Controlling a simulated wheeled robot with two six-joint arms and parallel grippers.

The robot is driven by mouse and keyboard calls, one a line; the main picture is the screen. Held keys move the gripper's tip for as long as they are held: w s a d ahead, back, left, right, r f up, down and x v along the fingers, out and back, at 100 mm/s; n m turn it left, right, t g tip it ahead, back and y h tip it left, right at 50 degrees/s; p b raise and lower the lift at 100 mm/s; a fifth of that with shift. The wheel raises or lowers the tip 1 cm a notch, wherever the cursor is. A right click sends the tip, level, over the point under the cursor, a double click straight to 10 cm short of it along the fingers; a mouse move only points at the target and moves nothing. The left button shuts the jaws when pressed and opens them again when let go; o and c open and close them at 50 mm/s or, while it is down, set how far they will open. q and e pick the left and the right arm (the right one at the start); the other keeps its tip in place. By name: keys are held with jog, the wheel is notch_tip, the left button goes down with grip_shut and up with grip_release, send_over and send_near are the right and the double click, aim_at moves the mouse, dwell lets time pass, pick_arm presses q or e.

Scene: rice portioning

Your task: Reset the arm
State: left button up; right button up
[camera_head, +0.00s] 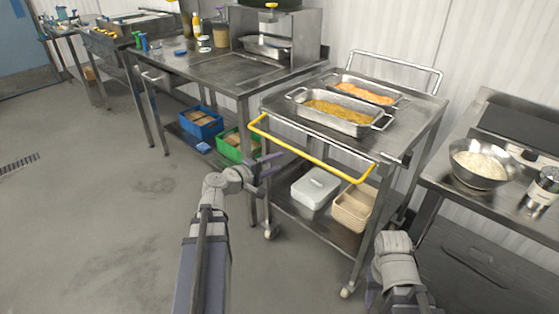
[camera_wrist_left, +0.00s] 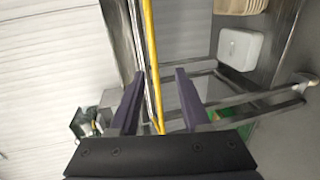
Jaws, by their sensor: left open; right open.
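My left arm reaches up from the bottom in the head view. My left gripper (camera_head: 268,172) is open and empty, in front of the steel cart's left side, near its yellow handle (camera_head: 310,155). In the left wrist view its two dark fingers (camera_wrist_left: 158,103) are spread apart. The yellow handle (camera_wrist_left: 151,65) runs through the gap between them in that picture, apparently beyond the tips; I cannot tell the distance. My right arm (camera_head: 393,262) shows at the bottom right, in front of the cart's right leg. Its gripper fingers cannot be made out.
The cart top (camera_head: 283,104) carries a pan of yellow food (camera_head: 335,120) and a pan of orange food (camera_head: 365,96). A white lidded box (camera_head: 315,188) and stacked tan containers (camera_head: 352,207) are on its lower shelf. A rice bowl (camera_head: 481,180) stands right. Floor at left is clear.

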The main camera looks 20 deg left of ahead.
dwell(0.4)
pick_arm(q)
jog(key=s+d+m+g+h+p, duration=0.1)
jog(key=s+d+m+g+p, duration=0.2)
jog(key=d, duration=0.4)
jog(key=s+d+m+g+p, duration=0.25)
jog(key=d+m+p, duration=0.2)
jog(key=d, duration=0.35)
jog(key=s+d+m+g+h+p, duration=0.1)
jog(key=d+m+g+p, duration=0.25)
jog(key=d, duration=0.35)
jog(key=s+d+r+m+g+y+p, duration=0.2)
jog(key=s+m+g+y+p, duration=0.1)
jog(key=s, duration=0.4)
jog(key=s+d+r+m+g+y+p, duration=0.2)
jog(key=s+d+m+g+y+p, duration=0.1)
jog(key=s+p, duration=0.4)
jog(key=shift+m+y, duration=0.6)
jog(key=shift+y, duration=0.5)
